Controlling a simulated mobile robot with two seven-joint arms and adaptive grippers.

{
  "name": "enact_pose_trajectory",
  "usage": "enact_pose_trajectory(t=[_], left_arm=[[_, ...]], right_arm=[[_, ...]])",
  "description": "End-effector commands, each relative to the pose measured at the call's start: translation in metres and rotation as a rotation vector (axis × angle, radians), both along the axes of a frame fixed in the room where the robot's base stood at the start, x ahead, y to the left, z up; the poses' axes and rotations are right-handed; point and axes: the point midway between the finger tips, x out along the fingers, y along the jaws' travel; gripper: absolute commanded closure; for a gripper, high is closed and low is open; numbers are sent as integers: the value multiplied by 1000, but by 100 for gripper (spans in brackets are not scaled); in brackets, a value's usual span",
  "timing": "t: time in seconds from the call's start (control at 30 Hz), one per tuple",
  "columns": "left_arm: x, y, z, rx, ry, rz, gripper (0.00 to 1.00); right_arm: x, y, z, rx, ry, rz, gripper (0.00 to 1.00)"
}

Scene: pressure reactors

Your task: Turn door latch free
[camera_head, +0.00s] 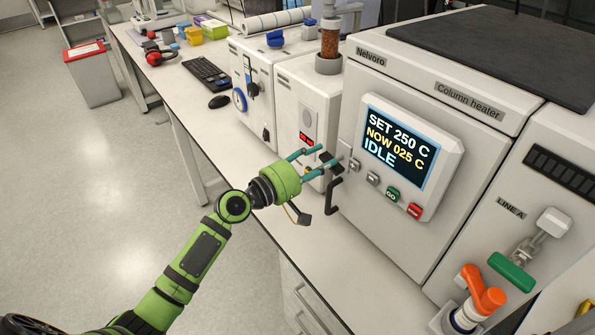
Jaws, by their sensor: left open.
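The column heater (400,240) is a large white cabinet on the bench, with a closed front door. A black L-shaped latch handle (333,196) sits at the left edge of its door, hanging downward. My left gripper (330,161) is open, with teal fingers and dark tips. Its fingertips are at the door's left edge, just above the black handle in the picture. I see nothing between the fingers. Whether a fingertip touches the handle or the door cannot be told. My right gripper is out of view.
The display (398,145) reads SET 250 C, NOW 025 C, IDLE, above green and red buttons. An orange valve handle (483,290) and green lever (511,271) are at right. White instruments, a keyboard (207,76) and mouse (220,101) stand left.

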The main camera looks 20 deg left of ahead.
Motion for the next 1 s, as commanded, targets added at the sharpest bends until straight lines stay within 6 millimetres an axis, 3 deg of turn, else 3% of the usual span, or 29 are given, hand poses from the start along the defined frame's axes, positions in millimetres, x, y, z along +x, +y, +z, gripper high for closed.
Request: enact_pose_trajectory(t=[0.2, 0.4, 0.6, 1.0], left_arm=[[-41, 28, -2, 2, 3, 1, 55], [-69, 46, -1, -1, 4, 0, 55], [-80, 53, 0, 0, 1, 0, 55], [-80, 53, 0, -1, 1, 0, 55]], right_arm=[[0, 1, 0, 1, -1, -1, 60], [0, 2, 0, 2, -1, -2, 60], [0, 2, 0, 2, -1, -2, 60], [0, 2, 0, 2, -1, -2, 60]])
